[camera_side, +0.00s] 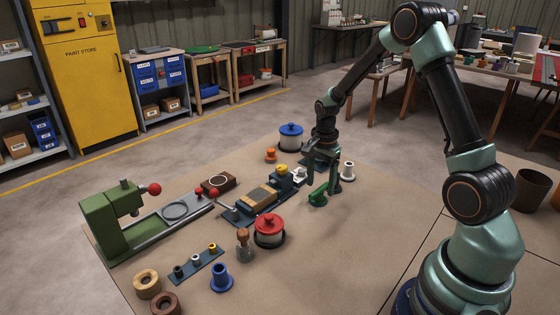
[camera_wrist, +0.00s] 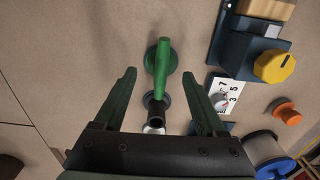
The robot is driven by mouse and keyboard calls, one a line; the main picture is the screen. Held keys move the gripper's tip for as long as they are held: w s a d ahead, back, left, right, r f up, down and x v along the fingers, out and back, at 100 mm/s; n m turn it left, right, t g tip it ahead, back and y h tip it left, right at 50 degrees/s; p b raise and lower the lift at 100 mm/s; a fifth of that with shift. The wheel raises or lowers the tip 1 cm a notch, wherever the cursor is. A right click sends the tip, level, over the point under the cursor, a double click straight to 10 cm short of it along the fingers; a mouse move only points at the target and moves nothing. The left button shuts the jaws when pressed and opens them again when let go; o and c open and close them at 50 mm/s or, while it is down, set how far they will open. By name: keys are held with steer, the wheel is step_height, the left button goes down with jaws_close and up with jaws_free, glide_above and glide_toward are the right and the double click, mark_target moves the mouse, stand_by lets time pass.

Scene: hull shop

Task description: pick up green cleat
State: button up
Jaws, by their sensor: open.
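The green cleat (camera_side: 318,196) stands on the brown work mat (camera_side: 330,265), with a round base and a long bar on top. In the wrist view the cleat (camera_wrist: 162,62) is upper middle, its bar running up and down the picture. My gripper (camera_side: 322,172) is open just above it in the side view. In the wrist view my gripper's (camera_wrist: 159,78) two green fingers stand apart on either side of the cleat's lower end, with gaps on both sides. I cannot tell how far above it the fingertips are.
A white and dark spool-like piece (camera_side: 347,171) stands close behind the cleat. A blue fixture with a yellow knob (camera_wrist: 274,66) and a number card (camera_wrist: 229,96) lies to the right in the wrist view. A red-lidded pot (camera_side: 269,230) stands left of the cleat.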

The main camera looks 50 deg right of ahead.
mark_target(319, 190)
steer(key=shift+f, duration=1.6)
jaws_close()
steer(key=shift+r, duration=0.15)
